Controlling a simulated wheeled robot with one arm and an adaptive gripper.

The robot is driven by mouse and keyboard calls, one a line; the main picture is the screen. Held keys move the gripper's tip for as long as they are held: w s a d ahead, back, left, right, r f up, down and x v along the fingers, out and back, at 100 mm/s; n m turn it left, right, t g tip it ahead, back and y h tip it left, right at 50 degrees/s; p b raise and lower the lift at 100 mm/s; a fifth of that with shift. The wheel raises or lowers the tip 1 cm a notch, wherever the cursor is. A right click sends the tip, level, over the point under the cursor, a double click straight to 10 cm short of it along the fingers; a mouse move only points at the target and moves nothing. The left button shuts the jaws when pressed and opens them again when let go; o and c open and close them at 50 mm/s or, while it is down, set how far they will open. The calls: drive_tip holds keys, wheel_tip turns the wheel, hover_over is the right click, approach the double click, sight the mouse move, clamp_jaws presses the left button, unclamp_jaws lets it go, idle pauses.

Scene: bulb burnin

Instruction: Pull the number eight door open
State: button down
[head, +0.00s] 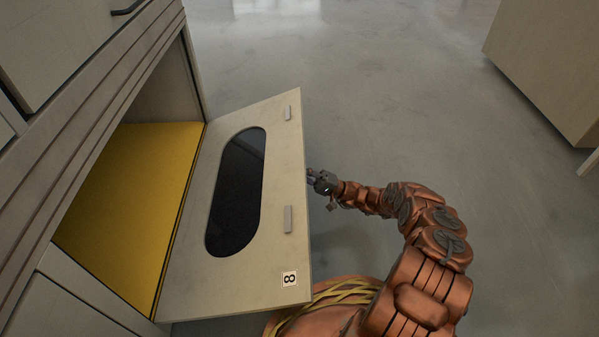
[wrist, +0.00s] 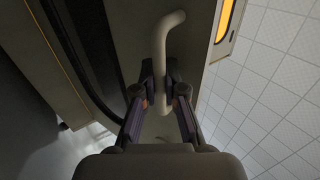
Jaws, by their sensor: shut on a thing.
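The number eight door (head: 187,275) is a pale panel with a dark oval window (head: 237,190) and an "8" label (head: 289,278) near its lower corner. It stands swung out, and the yellow-floored compartment (head: 135,190) behind it is open to view. My gripper (head: 314,178) is at the door's outer edge, on its far side in the head view. In the wrist view my gripper (wrist: 165,92) is shut on the pale curved door handle (wrist: 160,40). The handle is hidden in the head view.
Another cabinet front (head: 50,45) with a dark handle (head: 127,8) is above left. A closed panel (head: 65,308) lies below the compartment. A pale cabinet (head: 550,65) stands at upper right. The grey floor (head: 400,100) between is clear.

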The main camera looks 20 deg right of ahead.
drive_tip(key=shift+a, duration=0.15)
drive_tip(key=c, duration=1.2)
unclamp_jaws()
